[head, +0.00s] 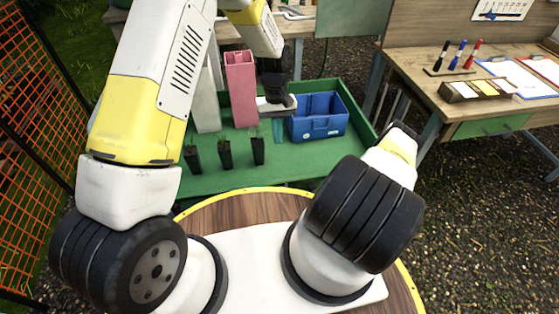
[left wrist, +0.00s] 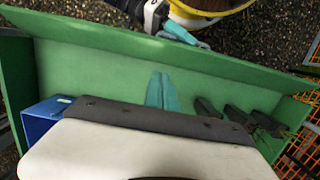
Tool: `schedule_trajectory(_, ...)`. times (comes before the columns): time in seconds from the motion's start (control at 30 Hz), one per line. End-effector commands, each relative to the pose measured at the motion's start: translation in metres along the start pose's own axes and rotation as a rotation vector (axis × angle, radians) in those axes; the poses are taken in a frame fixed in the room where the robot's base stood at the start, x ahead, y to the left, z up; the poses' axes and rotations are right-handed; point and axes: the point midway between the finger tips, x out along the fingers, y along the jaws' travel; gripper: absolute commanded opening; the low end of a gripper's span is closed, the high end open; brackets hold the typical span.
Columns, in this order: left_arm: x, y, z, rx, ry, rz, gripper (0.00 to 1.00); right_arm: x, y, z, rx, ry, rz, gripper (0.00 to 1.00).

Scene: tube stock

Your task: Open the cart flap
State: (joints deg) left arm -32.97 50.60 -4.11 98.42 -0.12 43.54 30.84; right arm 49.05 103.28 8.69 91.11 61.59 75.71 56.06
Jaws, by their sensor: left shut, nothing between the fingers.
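The green cart (head: 315,177) stands in front of my base. Its near side panel (left wrist: 130,45), which looks like the flap, runs across the left wrist view and appears upright. A light blue handle-like piece (left wrist: 183,34) shows just beyond its upper edge; I cannot tell whether it is fixed to the panel. My left gripper (head: 277,104) is shut and empty, above the cart bed beside the blue bin and apart from the near panel. A pale housing with a dark edge fills the bottom of the left wrist view and hides part of the bed. My right gripper is not visible.
The cart holds a blue bin (head: 318,117), a pink tall container (head: 240,90), a pale tall container (head: 205,105), black plant pots (head: 225,154) and a teal item (left wrist: 160,90). An orange fence (head: 25,150) stands left, a wooden workbench (head: 420,85) right.

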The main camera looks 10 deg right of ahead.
Motion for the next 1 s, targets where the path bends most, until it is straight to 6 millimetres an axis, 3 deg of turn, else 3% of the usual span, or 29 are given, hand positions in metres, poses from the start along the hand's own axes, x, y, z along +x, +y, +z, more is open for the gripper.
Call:
schedule_trajectory(0.17, 0.025, -0.001, 0.001, 0.000, -0.004, -0.003, 0.00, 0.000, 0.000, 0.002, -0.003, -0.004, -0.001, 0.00)
schedule_trajectory(0.53, 0.102, -0.001, 0.001, -0.001, -0.004, -0.002, 0.00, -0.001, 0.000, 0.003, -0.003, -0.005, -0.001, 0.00)
schedule_trajectory(0.7, 0.117, 0.000, 0.020, 0.002, -0.003, -0.002, 0.00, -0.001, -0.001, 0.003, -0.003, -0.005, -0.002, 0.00)
schedule_trajectory(1.0, 0.125, 0.000, 0.029, 0.000, 0.000, 0.000, 0.00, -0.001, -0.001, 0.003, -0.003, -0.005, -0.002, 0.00)
